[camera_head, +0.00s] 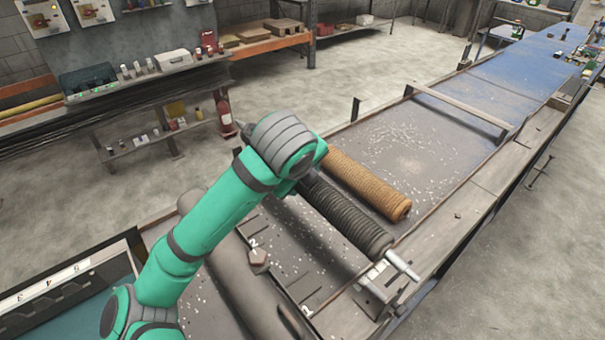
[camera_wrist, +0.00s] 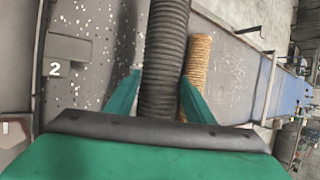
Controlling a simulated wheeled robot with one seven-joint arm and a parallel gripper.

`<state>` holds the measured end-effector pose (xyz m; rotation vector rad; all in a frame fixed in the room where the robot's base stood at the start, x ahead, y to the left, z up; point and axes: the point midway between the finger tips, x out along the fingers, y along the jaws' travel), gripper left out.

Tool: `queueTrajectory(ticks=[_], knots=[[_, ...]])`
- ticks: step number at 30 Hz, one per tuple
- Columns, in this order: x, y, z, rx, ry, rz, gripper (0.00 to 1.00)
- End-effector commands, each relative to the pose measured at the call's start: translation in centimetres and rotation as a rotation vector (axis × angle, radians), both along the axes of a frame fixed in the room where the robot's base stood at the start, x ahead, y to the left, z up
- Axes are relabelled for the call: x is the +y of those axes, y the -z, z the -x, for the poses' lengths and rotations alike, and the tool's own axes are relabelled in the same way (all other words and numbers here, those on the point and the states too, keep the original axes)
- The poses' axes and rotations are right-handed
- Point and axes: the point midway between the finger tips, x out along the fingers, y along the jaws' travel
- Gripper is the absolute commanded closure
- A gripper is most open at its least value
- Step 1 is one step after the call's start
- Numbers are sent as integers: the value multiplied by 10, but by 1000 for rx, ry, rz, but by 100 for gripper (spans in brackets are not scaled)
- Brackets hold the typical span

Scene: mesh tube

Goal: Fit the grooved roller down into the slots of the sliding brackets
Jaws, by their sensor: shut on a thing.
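The dark grooved roller (camera_head: 340,215) lies across the frame bed at a slant, with its pale metal shaft end (camera_head: 403,266) sticking out at the right. It also runs up the wrist view (camera_wrist: 163,50). My gripper (camera_wrist: 160,78) is shut on the grooved roller, with one green finger on each side; the head view hides the fingers behind my arm. A pale bracket (camera_head: 377,279) stands at the right rail, just under or beside the shaft end. I cannot tell whether the shaft sits in its slot.
A brown, rope-textured roller (camera_head: 368,183) lies close beside the grooved one. A smooth grey cylinder (camera_head: 245,280) lies to the left. A block by the numeral 2 (camera_head: 258,258) is on the bed. The speckled bed (camera_head: 430,150) beyond the brown roller is clear.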

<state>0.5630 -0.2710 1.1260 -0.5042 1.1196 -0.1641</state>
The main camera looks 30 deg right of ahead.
Motion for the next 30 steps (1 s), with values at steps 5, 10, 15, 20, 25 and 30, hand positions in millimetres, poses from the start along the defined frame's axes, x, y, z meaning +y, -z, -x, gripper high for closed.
queueTrajectory(ticks=[5,10,15,20,25,30], knots=[[1,6,-1,-3,-2,2,100],[0,12,-1,-1,-2,2,100],[0,18,-1,-2,-2,2,100],[0,24,-1,-2,-2,2,100],[0,31,-1,-2,-2,2,100],[1,37,-1,-2,-2,2,100]])
